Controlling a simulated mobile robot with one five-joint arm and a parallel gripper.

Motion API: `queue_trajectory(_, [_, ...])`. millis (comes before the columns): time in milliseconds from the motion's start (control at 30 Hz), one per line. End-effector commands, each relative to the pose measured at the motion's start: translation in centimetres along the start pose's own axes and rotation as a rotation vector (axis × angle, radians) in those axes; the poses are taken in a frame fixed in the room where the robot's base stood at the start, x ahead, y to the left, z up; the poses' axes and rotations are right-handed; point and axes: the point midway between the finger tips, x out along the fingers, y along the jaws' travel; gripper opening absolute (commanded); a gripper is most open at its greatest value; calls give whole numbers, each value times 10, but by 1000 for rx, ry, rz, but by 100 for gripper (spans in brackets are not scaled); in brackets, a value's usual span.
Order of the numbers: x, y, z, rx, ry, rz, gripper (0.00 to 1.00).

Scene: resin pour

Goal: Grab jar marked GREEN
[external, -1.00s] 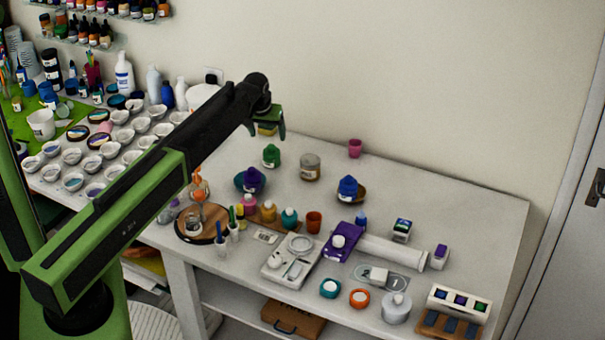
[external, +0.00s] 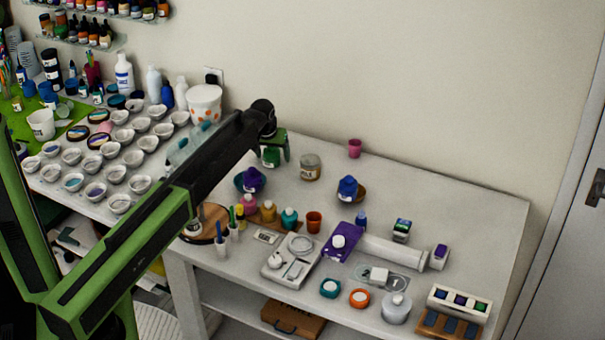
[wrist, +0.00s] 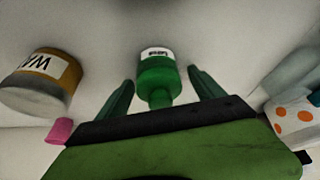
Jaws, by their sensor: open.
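The green jar (wrist: 157,78) stands on the white table between the two fingers of my gripper (wrist: 157,92) in the wrist view. It has a white label whose print I cannot read clearly. My gripper is open, with a finger on each side of the jar and a visible gap on both sides. In the external view my gripper (external: 274,148) is over the jar (external: 271,157), hiding its upper part.
A jar with a brown band (external: 311,167) stands just right of the green jar; its label in the wrist view starts "WA" (wrist: 40,82). A pink cup (external: 355,148) is farther right. A blue bowl with a purple-blue jar (external: 252,179) is in front. An orange-dotted white tub (external: 204,103) stands left.

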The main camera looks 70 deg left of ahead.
Motion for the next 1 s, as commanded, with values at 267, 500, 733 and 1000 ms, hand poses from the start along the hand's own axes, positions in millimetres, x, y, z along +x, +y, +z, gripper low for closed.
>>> queue_trajectory(267, [-2,0,0,0,0,0,54])
queue_trajectory(500, [-2,0,0,0,0,0,23])
queue_trajectory(733, [-2,0,0,0,0,0,4])
queue_trajectory(1000, [-9,0,-4,0,0,0,4])
